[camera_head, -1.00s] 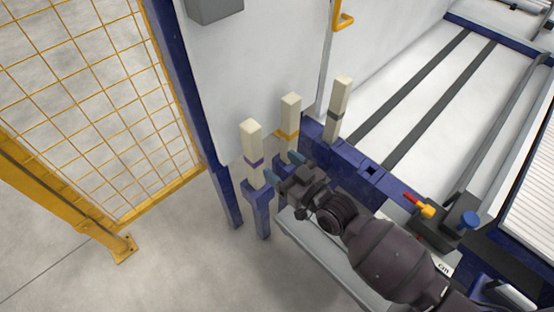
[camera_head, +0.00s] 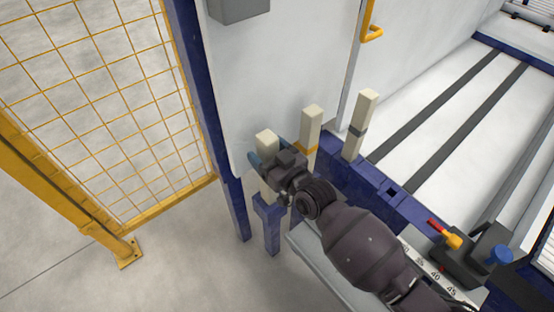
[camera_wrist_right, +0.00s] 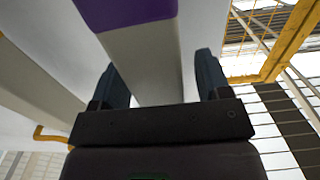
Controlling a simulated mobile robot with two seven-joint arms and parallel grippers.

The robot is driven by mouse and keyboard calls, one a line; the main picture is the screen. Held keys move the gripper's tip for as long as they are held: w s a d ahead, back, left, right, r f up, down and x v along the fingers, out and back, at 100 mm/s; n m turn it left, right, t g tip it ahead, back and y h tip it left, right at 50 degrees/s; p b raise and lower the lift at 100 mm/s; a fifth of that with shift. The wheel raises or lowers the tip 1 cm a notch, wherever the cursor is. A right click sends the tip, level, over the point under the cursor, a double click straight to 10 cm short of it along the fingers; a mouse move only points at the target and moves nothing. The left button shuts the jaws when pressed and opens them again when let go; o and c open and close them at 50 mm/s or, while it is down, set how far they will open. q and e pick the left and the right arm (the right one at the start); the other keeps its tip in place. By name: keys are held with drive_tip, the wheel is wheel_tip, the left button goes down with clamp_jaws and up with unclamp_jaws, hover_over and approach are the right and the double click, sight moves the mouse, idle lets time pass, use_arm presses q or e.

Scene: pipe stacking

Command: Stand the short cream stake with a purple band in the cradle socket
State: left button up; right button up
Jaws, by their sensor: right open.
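The short cream stake (camera_head: 265,143) stands upright in a forked blue post (camera_head: 270,225), left of the other stakes. Its purple band (camera_wrist_right: 125,10) shows in the wrist view but is covered by my gripper in the head view. My right gripper (camera_head: 266,158) is open, with its fingers on either side of this stake; the wrist view (camera_wrist_right: 163,82) shows the stake between them, with a gap at least on the right. An empty dark square hole (camera_head: 391,192) is in the blue rail, and may be the cradle socket. My left gripper is not in view.
A cream stake with an orange band (camera_head: 311,122) and one with a grey band (camera_head: 361,112) stand close to the right. A white panel (camera_head: 280,70) rises behind. A yellow mesh fence (camera_head: 110,100) is at left. A red-yellow handle (camera_head: 446,234) and blue knob (camera_head: 499,256) sit at right.

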sight(265, 140)
drive_tip(key=shift+w+a, duration=0.25)
drive_tip(key=shift+w, duration=0.1)
drive_tip(key=c, duration=1.2)
drive_tip(key=shift+r+p, duration=0.9)
drive_tip(key=shift+r, duration=0.85)
drive_tip(key=shift+r+p, duration=1.65)
drive_tip(key=shift+r, duration=1.25)
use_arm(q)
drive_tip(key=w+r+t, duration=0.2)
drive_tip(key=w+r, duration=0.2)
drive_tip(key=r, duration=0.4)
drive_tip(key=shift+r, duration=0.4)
use_arm(e)
drive_tip(key=shift+f, duration=0.1)
